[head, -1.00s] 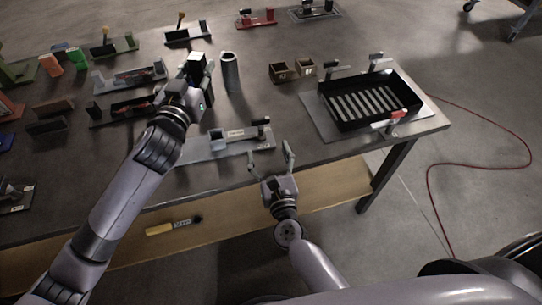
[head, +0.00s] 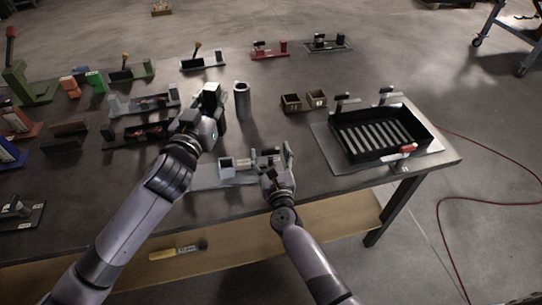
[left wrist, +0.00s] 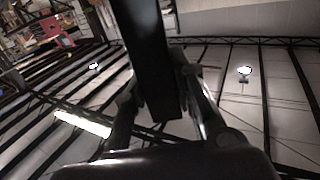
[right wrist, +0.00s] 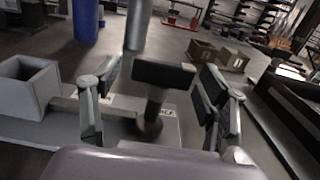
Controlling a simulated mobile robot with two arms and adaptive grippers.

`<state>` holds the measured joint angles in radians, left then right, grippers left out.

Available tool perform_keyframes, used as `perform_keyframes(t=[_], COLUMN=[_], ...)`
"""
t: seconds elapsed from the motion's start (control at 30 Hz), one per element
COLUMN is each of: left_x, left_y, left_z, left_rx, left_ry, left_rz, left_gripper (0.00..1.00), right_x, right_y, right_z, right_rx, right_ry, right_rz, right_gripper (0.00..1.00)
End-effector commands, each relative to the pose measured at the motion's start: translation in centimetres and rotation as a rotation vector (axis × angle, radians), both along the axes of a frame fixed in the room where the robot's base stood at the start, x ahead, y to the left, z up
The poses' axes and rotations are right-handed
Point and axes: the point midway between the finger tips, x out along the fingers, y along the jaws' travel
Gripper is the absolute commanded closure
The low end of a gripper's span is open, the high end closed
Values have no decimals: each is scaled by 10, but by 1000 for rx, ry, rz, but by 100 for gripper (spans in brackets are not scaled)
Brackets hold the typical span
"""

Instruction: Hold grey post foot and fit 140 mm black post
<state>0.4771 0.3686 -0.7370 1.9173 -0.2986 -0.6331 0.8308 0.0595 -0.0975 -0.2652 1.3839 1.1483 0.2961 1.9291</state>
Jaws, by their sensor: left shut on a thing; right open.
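The grey post foot (head: 240,181) is a flat plate on the table with an open square socket (head: 227,165); in the right wrist view the socket (right wrist: 28,88) is at the left. A black T-shaped piece (right wrist: 163,74) stands on the plate's other end. My right gripper (head: 270,158) is open, its fingers either side of this piece; whether they touch it I cannot tell. My left gripper (head: 210,108) is shut on the black post and holds it above the table, behind the foot. The post (left wrist: 150,60) runs up out of the fingers in the left wrist view.
A grey cylinder (head: 242,102) stands close to the right of my left gripper. Two small brown boxes (head: 303,102) and a black slotted tray (head: 432,138) with clamps are further right. Several fixtures fill the table's left and back. The table's front edge is near my right arm.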

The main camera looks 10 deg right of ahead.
Motion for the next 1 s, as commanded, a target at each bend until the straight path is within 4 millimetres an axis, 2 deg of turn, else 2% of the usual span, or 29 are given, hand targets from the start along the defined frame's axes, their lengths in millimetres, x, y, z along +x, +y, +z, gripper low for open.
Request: perform_keyframes(t=[0.07, 1.0], left_x=[0, 0], left_y=[0, 0], left_z=[1, 1], left_rx=[-1, -1], left_ry=[-2, -2], left_rz=[0, 0], left_gripper=[100, 100], right_x=[0, 0], right_y=[0, 0], right_z=[0, 0], right_rx=[0, -1], right_ry=[0, 0], right_rz=[0, 0], right_gripper=[33, 96])
